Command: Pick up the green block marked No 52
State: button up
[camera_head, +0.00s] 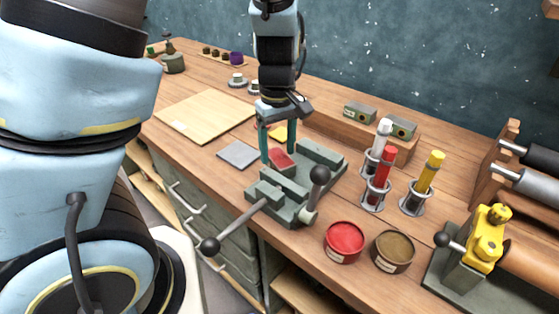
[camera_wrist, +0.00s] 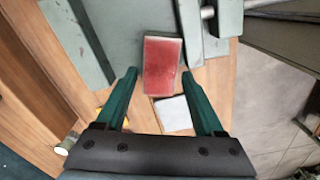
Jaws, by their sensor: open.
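No block with a readable No 52 shows in either view. My gripper (camera_head: 278,152) is open, with its two teal fingers pointing down over a grey-green vise or press (camera_head: 322,160). It also shows in the wrist view (camera_wrist: 159,75). A red-topped block (camera_head: 281,160) lies on the vise, just below and between the fingertips; it also shows in the wrist view (camera_wrist: 162,65). The fingers appear apart from it. Two grey-green boxes with round yellowish faces, a left one (camera_head: 360,113) and a right one (camera_head: 401,127), stand on a wooden ledge behind; their markings are too small to read.
A grey square plate (camera_head: 238,154) and a wooden board (camera_head: 205,114) lie left of the vise. The vise's lever with a black knob (camera_head: 319,175) rises at right. Holders with white, red (camera_head: 384,168) and yellow tubes, two open tins (camera_head: 344,242) and a yellow clamp (camera_head: 487,240) crowd the right.

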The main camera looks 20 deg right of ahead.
jog(key=shift+f, duration=0.7)
grip_shut()
dwell(0.3)
